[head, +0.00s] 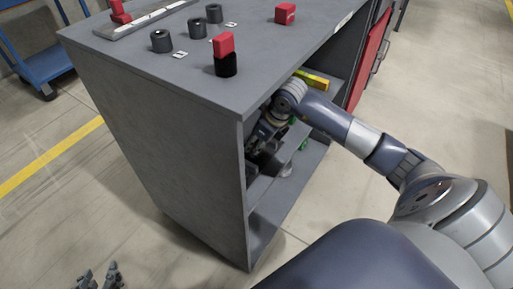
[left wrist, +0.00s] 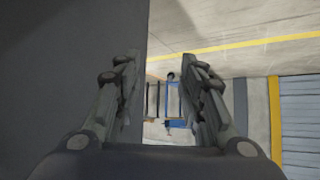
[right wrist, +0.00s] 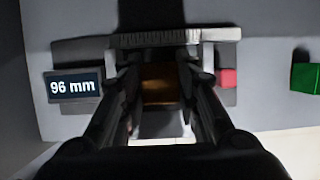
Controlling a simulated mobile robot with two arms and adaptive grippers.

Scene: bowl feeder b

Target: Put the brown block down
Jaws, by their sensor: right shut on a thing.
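The brown block (right wrist: 160,84) is between the fingers of my right gripper (right wrist: 160,100), which is shut on it. The block is at a grey measuring device (right wrist: 215,36) whose display (right wrist: 73,86) reads "96 mm". I cannot tell whether the block touches the device. In the head view my right gripper (head: 262,138) is inside the open shelf of the grey cabinet (head: 165,145), partly hidden, and the block cannot be made out there. My left gripper (left wrist: 160,70) is open and empty beside a dark grey panel; it also shows low in the head view (head: 98,277).
A green block (right wrist: 305,78) lies right of the device. A yellow item (head: 312,79) is on the shelf beside my right arm. The cabinet top carries black cylinders (head: 161,41) and red blocks (head: 285,13). A blue cart (head: 45,65) stands at the left. The floor around my left gripper is clear.

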